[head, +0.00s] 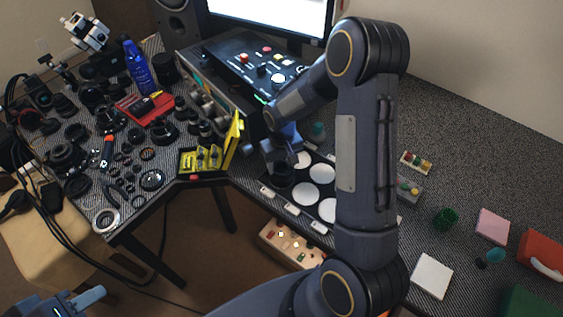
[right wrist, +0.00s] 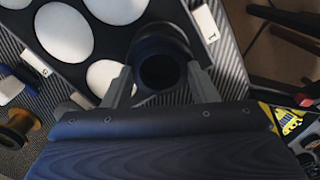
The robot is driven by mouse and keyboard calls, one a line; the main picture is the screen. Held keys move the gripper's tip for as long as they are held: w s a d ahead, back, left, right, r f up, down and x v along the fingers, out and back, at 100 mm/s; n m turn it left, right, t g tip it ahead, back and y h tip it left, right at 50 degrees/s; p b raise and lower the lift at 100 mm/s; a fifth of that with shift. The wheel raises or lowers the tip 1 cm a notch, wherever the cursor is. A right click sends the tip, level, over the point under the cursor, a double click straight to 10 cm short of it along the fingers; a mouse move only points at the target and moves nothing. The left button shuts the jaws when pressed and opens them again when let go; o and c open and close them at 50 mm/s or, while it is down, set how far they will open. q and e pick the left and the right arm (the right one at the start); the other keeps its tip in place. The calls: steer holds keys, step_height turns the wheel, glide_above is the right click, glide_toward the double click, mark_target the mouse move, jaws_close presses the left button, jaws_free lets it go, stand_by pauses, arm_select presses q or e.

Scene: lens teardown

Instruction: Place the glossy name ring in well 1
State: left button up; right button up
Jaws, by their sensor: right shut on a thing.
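My right gripper (head: 284,160) points down over the tray's near-left end. It is shut on a dark ring (right wrist: 160,62), which I take for the glossy name ring; its dark round opening shows between the fingers (right wrist: 163,88) in the right wrist view. In the head view the ring (head: 283,176) shows just below the fingers. The black tray (head: 285,206) has several white round wells. The ring is over the corner spot next to the label marked 1 (right wrist: 205,22), covering that well; I cannot tell whether it touches the tray. My left gripper (head: 88,300) is partly seen at lower left.
A yellow open case (head: 205,160) stands left of the tray. A control box (head: 245,68) stands behind. Many dark lens parts crowd the left table. Small blocks, a green cup (head: 446,219) and a white pad (head: 432,276) lie to the right. My right arm hides part of the tray.

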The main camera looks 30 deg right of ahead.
steer(key=shift+f, duration=0.15)
steer(key=o, duration=1.3)
steer(key=shift+c, duration=0.2)
steer(key=s+r+t+y, duration=0.1)
steer(key=s+r, duration=0.1)
steer(key=r, duration=0.6)
steer(key=s+r, duration=0.2)
steer(key=r, duration=0.7)
steer(key=s+a+r+t+y, duration=0.1)
steer(key=s+a+r+t, duration=0.1)
steer(key=s, duration=0.7)
steer(key=s+a+r+t+y, duration=0.1)
steer(key=s+a+r+t, duration=0.1)
steer(key=s+a, duration=0.3)
steer(key=s, duration=0.4)
steer(key=shift+a+r+t+y, duration=0.15)
steer(key=shift+r+t+y, duration=0.15)
steer(key=shift+r+y, duration=0.1)
